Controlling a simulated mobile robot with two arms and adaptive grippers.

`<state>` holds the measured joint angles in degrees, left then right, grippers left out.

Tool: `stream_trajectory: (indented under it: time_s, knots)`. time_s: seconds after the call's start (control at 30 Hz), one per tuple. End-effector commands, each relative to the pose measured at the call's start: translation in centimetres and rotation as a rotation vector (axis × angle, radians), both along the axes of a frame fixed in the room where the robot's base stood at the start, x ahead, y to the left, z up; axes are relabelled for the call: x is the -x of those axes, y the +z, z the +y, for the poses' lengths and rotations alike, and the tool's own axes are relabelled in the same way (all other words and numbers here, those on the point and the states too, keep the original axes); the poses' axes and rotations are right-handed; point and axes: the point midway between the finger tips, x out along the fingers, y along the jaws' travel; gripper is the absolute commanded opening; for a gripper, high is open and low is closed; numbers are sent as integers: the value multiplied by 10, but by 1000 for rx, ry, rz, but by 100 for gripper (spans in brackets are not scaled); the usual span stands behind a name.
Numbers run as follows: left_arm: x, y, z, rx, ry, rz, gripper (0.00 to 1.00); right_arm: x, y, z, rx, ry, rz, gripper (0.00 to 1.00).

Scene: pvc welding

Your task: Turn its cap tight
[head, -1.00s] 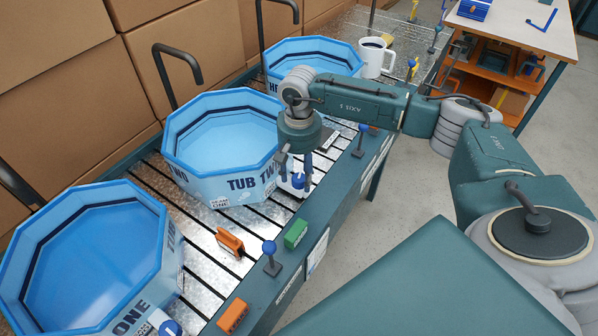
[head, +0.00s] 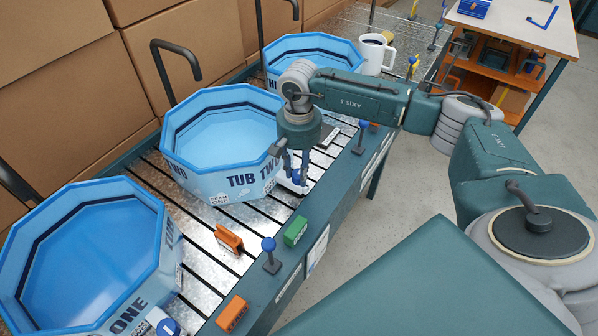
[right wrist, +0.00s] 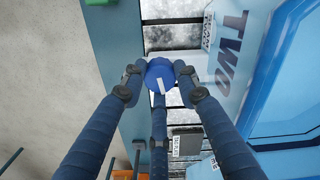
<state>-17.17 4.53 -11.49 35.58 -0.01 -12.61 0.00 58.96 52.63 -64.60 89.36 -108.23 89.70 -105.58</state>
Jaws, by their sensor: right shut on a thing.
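Tub two (head: 226,182) is a pale blue octagonal tub in the middle of the slatted bench. A blue round cap (right wrist: 160,70) with a white stripe sits low beside its front wall. The underside of the cap is hidden. My left gripper is not in view.
Tub one (head: 150,290) stands at the near left, with a blue and white cap (head: 168,327) at its front. Another tub (head: 310,48) and a white mug (head: 374,55) stand farther back. Orange clip (head: 229,239), green block (head: 295,231) and blue-knobbed post (head: 269,250) are near the bench edge.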

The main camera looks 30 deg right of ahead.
Motion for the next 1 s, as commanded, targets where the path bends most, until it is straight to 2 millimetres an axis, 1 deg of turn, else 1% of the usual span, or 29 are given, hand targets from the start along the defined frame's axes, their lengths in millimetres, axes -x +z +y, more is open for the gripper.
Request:
stream_trajectory:
  time_s: [0.03, 0.4, 1.0]
  knots:
    - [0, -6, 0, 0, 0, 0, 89, -2, -2, 0, 0, -38, -6, 4]
    - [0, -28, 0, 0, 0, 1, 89, 0, -2, -1, -1, -382, -4, 4]
    - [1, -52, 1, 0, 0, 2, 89, 2, 0, -1, 0, -952, -3, 4]
